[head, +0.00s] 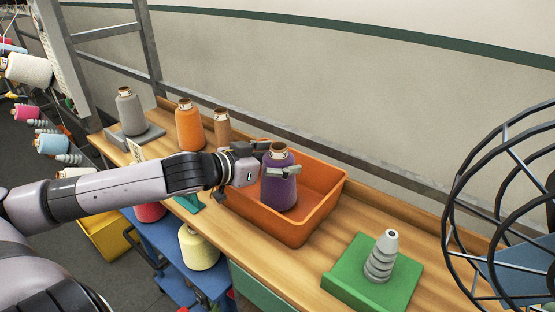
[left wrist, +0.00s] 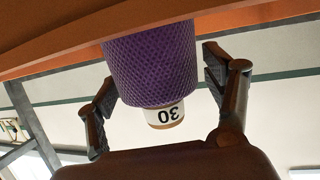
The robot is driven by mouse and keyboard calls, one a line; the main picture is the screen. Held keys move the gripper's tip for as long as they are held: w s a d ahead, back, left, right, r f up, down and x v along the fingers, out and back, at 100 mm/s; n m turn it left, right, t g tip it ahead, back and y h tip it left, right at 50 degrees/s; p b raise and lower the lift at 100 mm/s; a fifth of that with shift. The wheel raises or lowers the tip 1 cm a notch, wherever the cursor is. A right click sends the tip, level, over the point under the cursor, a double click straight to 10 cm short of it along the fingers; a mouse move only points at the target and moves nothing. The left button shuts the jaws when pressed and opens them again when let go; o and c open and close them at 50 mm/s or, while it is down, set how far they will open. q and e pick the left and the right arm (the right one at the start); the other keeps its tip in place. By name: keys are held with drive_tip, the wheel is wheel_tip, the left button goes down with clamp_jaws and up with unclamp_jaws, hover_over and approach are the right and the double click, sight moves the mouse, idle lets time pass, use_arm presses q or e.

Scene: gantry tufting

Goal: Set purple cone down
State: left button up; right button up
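The purple cone (head: 278,185) stands upright inside the orange tray (head: 322,209), toward its left end. The tray's near wall does not hide its lower body, but I cannot tell for certain that its base rests on the floor. My left gripper (head: 272,160) reaches in from the left, with its fingers around the cone's upper part. In the left wrist view the purple cone (left wrist: 150,65) appears upside down, with a white band marked 30. The fingers stand either side of it, with a thin gap showing at the right finger. My right gripper is not in view.
A green stand (head: 346,281) with a grey stepped cone (head: 381,257) is at the right. Orange (head: 189,128), brown (head: 222,128) and grey (head: 129,112) cones stand behind my arm. A yellow cone (head: 198,249) sits on a blue cart. A round wire cage (head: 515,205) borders the right.

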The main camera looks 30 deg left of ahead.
use_arm(q)
drive_tip(key=shift+o, duration=0.3)
drive_tip(key=shift+s+r, duration=0.1)
drive_tip(key=shift+s, duration=0.05)
drive_tip(key=shift+p+v, duration=0.75)
drive_tip(key=p+v, duration=0.4)
drive_tip(key=v, duration=0.6)
drive_tip(key=shift+s, duration=0.15)
